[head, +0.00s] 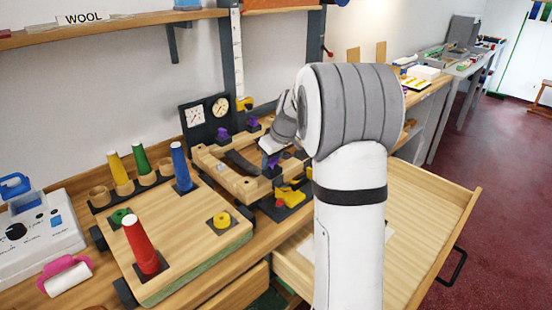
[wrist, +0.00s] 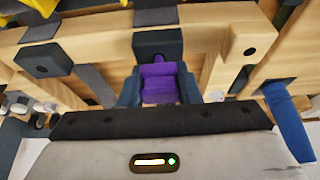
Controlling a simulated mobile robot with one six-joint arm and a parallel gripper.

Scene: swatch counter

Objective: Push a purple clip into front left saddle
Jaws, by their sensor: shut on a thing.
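A purple clip (wrist: 160,84) sits between the two dark fingers of my gripper (wrist: 159,90) in the wrist view. My gripper is shut on it. The clip's far end meets a dark saddle block (wrist: 158,42) on a wooden frame; I cannot tell how deep it sits. In the head view my gripper (head: 272,167) is at the near side of the wooden frame (head: 235,183), partly hidden by my arm. The held clip shows there as a small purple patch. Two other purple clips, one on the left (head: 222,135) and one behind (head: 252,122), are at the frame's far side.
A board with a red cone (head: 140,245) and a yellow knob (head: 221,220) lies left of the frame. A yellow clip piece (head: 290,196) is near the frame's front. An open drawer (head: 425,215) is at right.

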